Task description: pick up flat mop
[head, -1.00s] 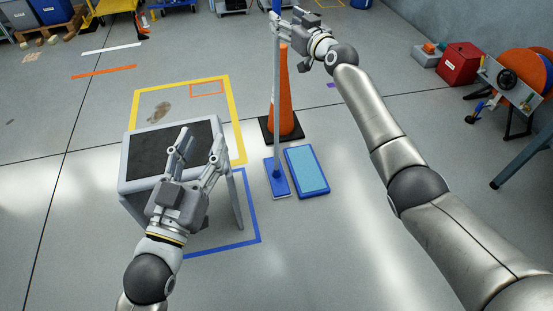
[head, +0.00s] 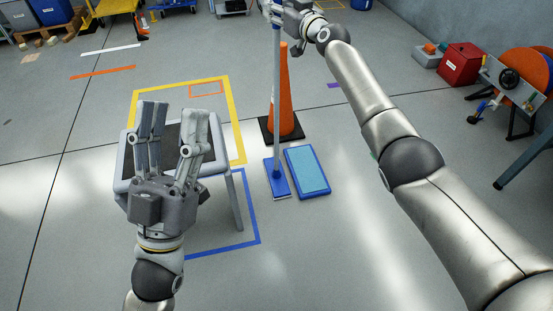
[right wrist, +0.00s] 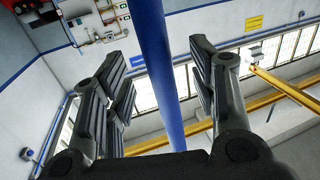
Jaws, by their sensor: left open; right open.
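The flat mop (head: 277,100) stands upright on the floor, with a grey pole and a flat blue head. The upper pole shows blue in the right wrist view (right wrist: 160,75), between the open fingers of my right gripper (right wrist: 155,85). In the head view my right gripper (head: 274,10) is at the upper pole, near the top edge. Whether a finger touches the pole I cannot tell. My left gripper (head: 172,122) is open and empty, in front of the grey stool in the head view.
An orange cone (head: 283,100) stands close behind the pole. A blue tray (head: 307,171) lies right of the mop head. The grey stool (head: 123,170) stands left. A red box (head: 460,64) and a reel stand (head: 510,78) are at the right. Floor at the front right is clear.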

